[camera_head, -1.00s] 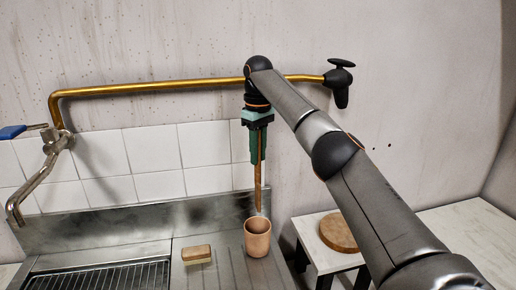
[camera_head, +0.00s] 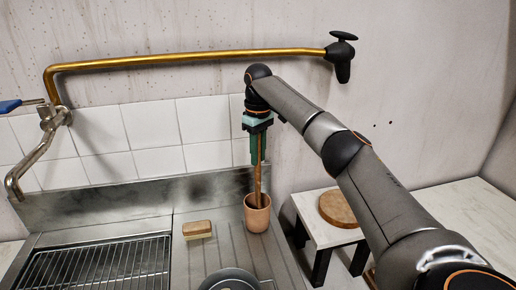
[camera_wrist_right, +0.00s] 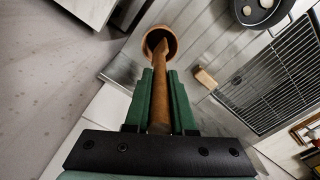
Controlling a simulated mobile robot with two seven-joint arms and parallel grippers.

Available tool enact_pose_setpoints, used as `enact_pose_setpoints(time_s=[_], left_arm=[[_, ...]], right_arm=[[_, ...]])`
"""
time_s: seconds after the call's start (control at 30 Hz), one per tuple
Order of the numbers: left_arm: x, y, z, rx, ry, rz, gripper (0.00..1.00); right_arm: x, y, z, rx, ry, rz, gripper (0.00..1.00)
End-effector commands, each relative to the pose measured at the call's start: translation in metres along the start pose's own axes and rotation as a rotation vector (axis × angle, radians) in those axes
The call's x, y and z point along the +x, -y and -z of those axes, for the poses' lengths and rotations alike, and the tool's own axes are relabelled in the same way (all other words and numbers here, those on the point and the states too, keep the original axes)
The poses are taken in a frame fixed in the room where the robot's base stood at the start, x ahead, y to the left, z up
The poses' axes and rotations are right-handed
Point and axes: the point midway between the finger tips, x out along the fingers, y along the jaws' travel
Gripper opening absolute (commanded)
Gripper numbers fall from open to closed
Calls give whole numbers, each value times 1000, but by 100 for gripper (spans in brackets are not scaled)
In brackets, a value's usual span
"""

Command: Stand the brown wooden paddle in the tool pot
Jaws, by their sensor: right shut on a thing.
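My right gripper (camera_head: 257,152) points down above the sink unit and is shut on the brown wooden paddle (camera_head: 259,178). The paddle hangs upright below the fingers. Its lower end is hidden inside the mouth of the terracotta tool pot (camera_head: 257,218), which stands upright on the ribbed steel drainboard. In the right wrist view the paddle (camera_wrist_right: 160,95) runs from between the green fingers (camera_wrist_right: 160,105) to the pot (camera_wrist_right: 160,38), and its far end overlaps the pot's opening. Whether it touches the bottom is hidden. My left gripper is not in view.
A wooden brush or block (camera_head: 197,229) lies left of the pot. A wire rack (camera_head: 100,270) covers the sink at left, and a dark pan (camera_head: 230,279) is at the front. A stool (camera_head: 320,232) with a round wooden board (camera_head: 341,209) stands right. A brass pipe (camera_head: 190,58) runs along the wall.

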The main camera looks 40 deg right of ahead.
Motion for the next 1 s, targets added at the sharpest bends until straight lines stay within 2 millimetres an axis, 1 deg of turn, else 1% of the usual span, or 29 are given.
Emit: enact_pose_setpoints(time_s=[0.03, 0.2, 0.5, 0.7, 1.0], left_arm=[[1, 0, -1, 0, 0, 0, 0], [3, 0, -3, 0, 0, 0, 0], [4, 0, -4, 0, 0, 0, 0], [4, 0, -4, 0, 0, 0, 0], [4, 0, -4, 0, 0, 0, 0]], right_arm=[[6, 0, 0, 0, 1, 0, 0], [19, 0, 0, 0, 1, 1, 0], [38, 0, 0, 0, 0, 0, 0], [44, 0, 0, 1, -1, 0, 0], [44, 0, 0, 1, -1, 0, 0]])
